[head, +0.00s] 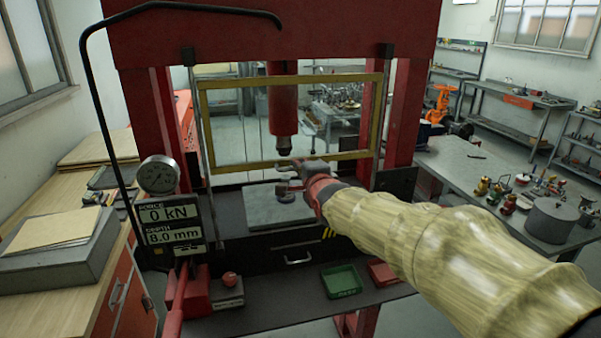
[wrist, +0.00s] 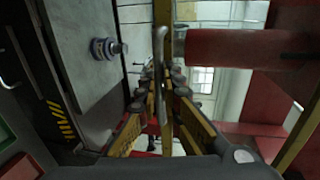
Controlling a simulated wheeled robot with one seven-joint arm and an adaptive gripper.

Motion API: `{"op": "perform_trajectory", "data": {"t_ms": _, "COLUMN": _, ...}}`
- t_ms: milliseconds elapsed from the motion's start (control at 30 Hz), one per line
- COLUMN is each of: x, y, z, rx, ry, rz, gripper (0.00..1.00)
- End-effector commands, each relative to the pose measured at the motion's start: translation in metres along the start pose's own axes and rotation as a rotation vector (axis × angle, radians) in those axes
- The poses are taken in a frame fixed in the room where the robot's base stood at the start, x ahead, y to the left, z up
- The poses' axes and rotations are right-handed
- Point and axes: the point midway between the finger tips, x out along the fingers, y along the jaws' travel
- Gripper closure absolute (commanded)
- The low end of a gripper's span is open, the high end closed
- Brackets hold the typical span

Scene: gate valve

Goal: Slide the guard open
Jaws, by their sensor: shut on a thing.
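The guard is a clear panel in a yellow frame (head: 225,84) across the front of the red press. Its lower bar stands in front of the press bed, with the ram behind the panel. In the wrist view, the guard's yellow bar (wrist: 160,12) runs down the middle with a grey handle (wrist: 159,42) along it. My gripper (head: 287,175) is at the middle of the lower bar. In the wrist view, my gripper (wrist: 161,78) has its fingers on both sides of the handle, shut on it. The fingers partly hide the grip.
The red ram (head: 283,105) hangs above a grey plate (head: 262,210). A gauge and display (head: 170,225) stand left, with a bent black pipe (head: 95,95). A green tray (head: 342,281) sits on the front shelf. A bench (head: 450,165) stands right.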

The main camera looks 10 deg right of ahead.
Motion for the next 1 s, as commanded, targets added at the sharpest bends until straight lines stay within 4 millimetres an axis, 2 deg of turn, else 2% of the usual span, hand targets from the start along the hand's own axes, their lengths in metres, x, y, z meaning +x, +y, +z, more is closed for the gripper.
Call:
{"op": "perform_trajectory", "data": {"t_ms": 200, "x": 0.000, "y": -0.001, "z": 0.000, "rx": 0.000, "ry": 0.000, "rz": -0.003, "gripper": 1.00}}
{"op": "perform_trajectory", "data": {"t_ms": 233, "x": 0.000, "y": -0.001, "z": 0.000, "rx": 0.000, "ry": 0.000, "rz": -0.003, "gripper": 0.91}}
{"op": "perform_trajectory", "data": {"t_ms": 533, "x": 0.000, "y": 0.000, "z": 0.000, "rx": 0.000, "ry": 0.000, "rz": -0.001, "gripper": 0.75}}
{"op": "perform_trajectory", "data": {"t_ms": 833, "x": -0.001, "y": 0.000, "z": 0.000, "rx": 0.000, "ry": 0.000, "rz": -0.001, "gripper": 0.75}}
{"op": "perform_trajectory", "data": {"t_ms": 1000, "x": -0.014, "y": -0.001, "z": 0.000, "rx": 0.000, "ry": 0.000, "rz": -0.002, "gripper": 0.75}}
